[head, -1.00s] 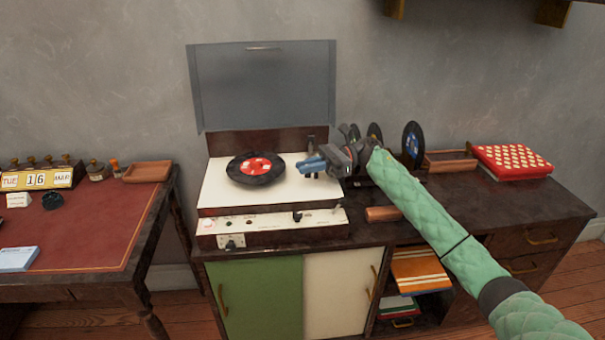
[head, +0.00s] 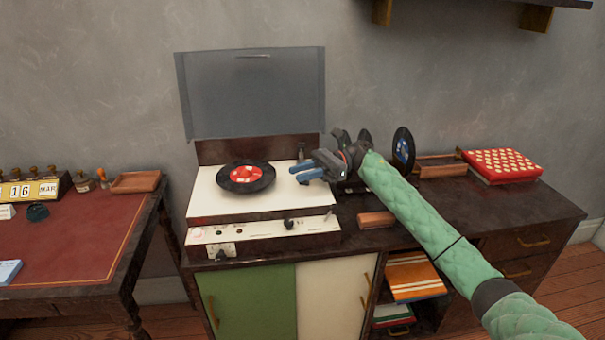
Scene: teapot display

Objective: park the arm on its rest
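The record player (head: 210,205) stands on the dark cabinet with its grey lid (head: 250,95) raised. A black record with a red label (head: 245,174) lies on its platter. A small dark upright part (head: 301,153) stands at the deck's back right; it may belong to the arm. The arm itself and its rest cannot be made out; my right gripper covers part of that side. My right gripper (head: 304,172) is over the deck's right side, right of the record, its blue fingers pointing left. Whether it holds anything is unclear. My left gripper is out of view.
Upright records (head: 403,150) stand right of the player, near a wooden tray (head: 440,166) and a red patterned box (head: 502,165). A wooden cylinder (head: 376,219) lies near the cabinet's front. A desk (head: 75,240) is at left, a shelf (head: 550,4) above right.

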